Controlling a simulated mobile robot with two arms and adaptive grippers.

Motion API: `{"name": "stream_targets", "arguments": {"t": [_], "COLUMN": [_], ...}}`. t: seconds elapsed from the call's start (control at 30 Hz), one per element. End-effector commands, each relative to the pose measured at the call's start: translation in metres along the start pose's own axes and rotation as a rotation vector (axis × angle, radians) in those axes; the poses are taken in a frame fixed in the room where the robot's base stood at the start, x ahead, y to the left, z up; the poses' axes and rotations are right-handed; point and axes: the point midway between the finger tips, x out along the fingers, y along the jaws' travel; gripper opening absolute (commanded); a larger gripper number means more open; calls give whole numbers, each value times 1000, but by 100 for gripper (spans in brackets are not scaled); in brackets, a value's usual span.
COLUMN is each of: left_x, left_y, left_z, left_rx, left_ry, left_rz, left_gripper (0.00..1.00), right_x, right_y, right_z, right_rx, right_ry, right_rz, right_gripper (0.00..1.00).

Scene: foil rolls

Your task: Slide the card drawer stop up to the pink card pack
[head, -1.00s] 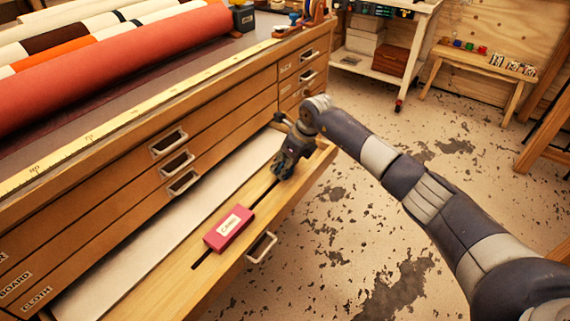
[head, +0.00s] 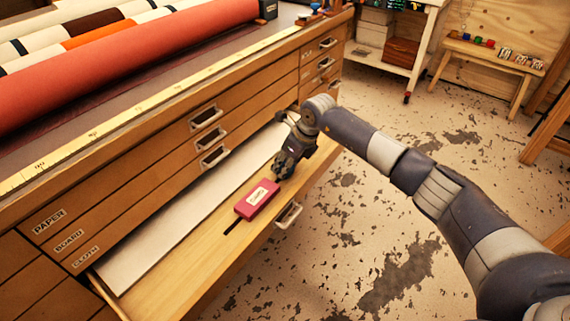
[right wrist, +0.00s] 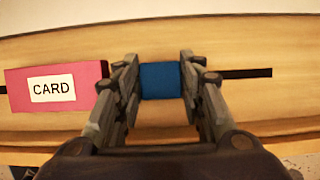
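The pink card pack (head: 257,198) lies on the floor of the open drawer (head: 190,268), over a dark slot (head: 232,228). In the right wrist view, the pack (right wrist: 52,88) with its CARD label is at the left. The blue stop (right wrist: 160,80) sits on the slot line (right wrist: 248,73), right of the pack. My right gripper (right wrist: 160,66) has a finger on each side of the stop, with no clear gap. Its left finger stands between stop and pack, close against the pack's end; contact is unclear. In the head view my right gripper (head: 285,172) hides the stop.
Shut drawers with metal handles (head: 206,117) rise beside the open drawer. Its front handle (head: 288,215) is outside. White board (head: 165,232) lies along the drawer's inner side. Fabric rolls (head: 120,55) cover the cabinet top.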

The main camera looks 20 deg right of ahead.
Motion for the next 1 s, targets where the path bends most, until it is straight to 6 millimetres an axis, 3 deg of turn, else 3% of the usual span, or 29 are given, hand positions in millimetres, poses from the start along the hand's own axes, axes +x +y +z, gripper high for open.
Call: {"name": "stream_targets", "arguments": {"t": [0.03, 0.1, 0.53, 0.67, 1.0], "left_x": [0, 0, 0, 0, 0], "left_y": [0, 0, 2, 1, 1], "left_z": [0, 0, -1, -1, 0], "left_rx": [0, 0, -2, -1, -1], "left_ry": [0, 0, 2, 1, 0], "left_rz": [0, 0, 3, 2, 1], "left_gripper": [27, 27, 27, 27, 27], "right_x": [1, 1, -6, -24, -94], "right_y": [0, 0, -1, -1, -1], "right_z": [0, 0, 0, 1, 0], "right_rx": [1, 1, 1, -1, 0], "right_ry": [0, 0, -2, -4, -3], "right_rz": [0, 1, 0, -1, -2], "right_gripper": [41, 57, 57, 57, 57]}}
